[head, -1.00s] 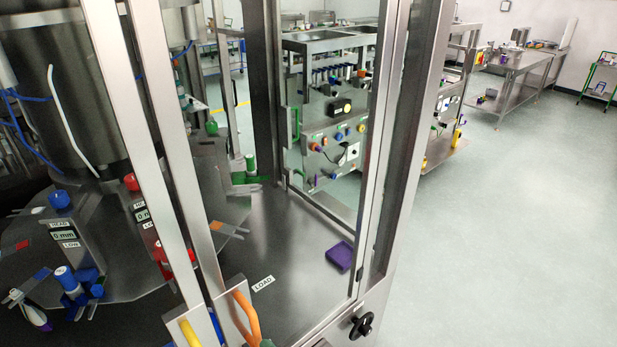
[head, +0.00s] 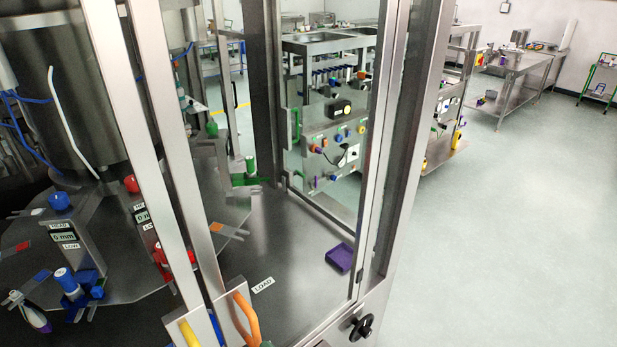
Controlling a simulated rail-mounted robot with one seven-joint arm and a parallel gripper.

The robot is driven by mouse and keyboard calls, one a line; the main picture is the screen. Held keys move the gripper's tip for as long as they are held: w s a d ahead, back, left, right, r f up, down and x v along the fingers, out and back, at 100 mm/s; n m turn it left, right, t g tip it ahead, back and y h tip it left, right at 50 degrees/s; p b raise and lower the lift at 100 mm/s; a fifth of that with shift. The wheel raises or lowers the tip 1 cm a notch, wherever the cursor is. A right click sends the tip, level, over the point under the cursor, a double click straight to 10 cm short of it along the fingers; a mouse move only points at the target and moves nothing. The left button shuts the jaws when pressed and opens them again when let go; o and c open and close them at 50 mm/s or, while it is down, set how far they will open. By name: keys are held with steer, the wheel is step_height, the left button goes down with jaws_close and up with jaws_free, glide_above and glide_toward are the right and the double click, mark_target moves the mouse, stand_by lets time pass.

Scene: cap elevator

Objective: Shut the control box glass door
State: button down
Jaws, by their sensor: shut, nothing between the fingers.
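No door that I can tell for sure as the control box glass door shows. A panel with coloured knobs and buttons (head: 335,145) stands beyond the enclosure in the head view, seen through the glass. Near me, tall metal-framed glass doors (head: 168,170) of the machine enclosure cross the view, with a yellow handle (head: 188,334) and an orange handle (head: 246,318) at the bottom. I cannot tell whether these are fully closed. My gripper is not in view.
Behind the glass are a round machine plate (head: 130,270) with coloured-knob stations and a purple tray (head: 340,257). A black handwheel (head: 361,326) sticks out at the enclosure's lower right. Open floor (head: 500,220) lies to the right, with a metal table (head: 515,70) beyond.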

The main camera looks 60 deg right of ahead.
steer(key=shift+w, duration=0.15)
steer(key=shift+w, duration=0.2)
stand_by(0.3)
steer(key=shift+w+d+b, duration=0.15)
steer(key=shift+w+b, duration=0.35)
stand_by(0.9)
steer(key=shift+s, duration=0.1)
steer(key=shift+s+a+b, duration=0.2)
steer(key=shift+s+a, duration=0.05)
steer(key=shift+s, duration=0.95)
steer(key=shift+s+a+b, duration=0.15)
steer(key=shift+s+a, duration=0.05)
steer(key=shift+s, duration=1)
